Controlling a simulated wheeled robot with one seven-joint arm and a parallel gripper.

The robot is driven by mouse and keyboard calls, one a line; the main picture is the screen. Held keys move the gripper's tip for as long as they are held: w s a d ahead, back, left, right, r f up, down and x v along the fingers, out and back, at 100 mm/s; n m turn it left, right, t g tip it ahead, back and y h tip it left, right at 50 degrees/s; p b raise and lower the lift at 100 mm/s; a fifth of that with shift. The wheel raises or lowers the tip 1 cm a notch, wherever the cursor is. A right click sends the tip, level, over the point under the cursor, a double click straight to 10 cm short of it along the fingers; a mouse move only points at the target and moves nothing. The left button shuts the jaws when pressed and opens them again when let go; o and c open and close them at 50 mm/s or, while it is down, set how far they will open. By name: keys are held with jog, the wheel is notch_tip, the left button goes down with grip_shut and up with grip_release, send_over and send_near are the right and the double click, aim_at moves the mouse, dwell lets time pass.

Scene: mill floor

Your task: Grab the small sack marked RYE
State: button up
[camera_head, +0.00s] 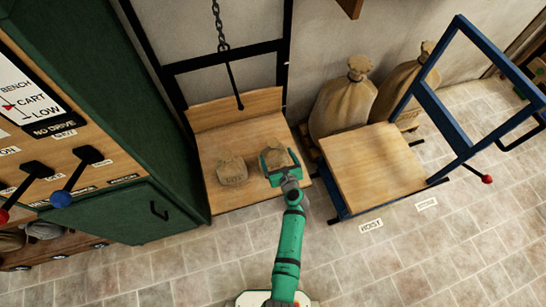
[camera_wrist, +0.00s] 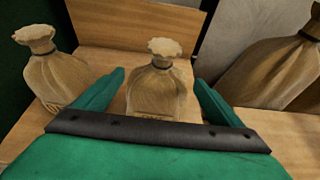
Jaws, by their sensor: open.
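Two small tan sacks stand on a wooden hoist platform (camera_head: 215,203). The left sack (camera_head: 231,172) has a mark on its front that I cannot read; it also shows at the left of the wrist view (camera_wrist: 55,80). The right sack (camera_head: 279,156) stands between my gripper's fingers. In the wrist view this sack (camera_wrist: 157,92) is upright, tied at the neck, with lettering low on its front mostly hidden by my gripper. I cannot tell which sack reads RYE. My gripper (camera_head: 273,162) is open, one finger on each side of the right sack, with gaps visible.
Large sacks (camera_head: 342,103) stand by the wall to the right. A blue-framed cart (camera_head: 372,165) with a wooden top is right of the platform. A green cabinet with levers (camera_head: 72,185) is at left.

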aim_at(275, 151)
jog(key=shift+x, duration=2.1)
jog(key=c, duration=1.8)
jog(key=shift+w+r, duration=0.1)
jog(key=shift+r, duration=0.05)
jog(key=c, duration=0.4)
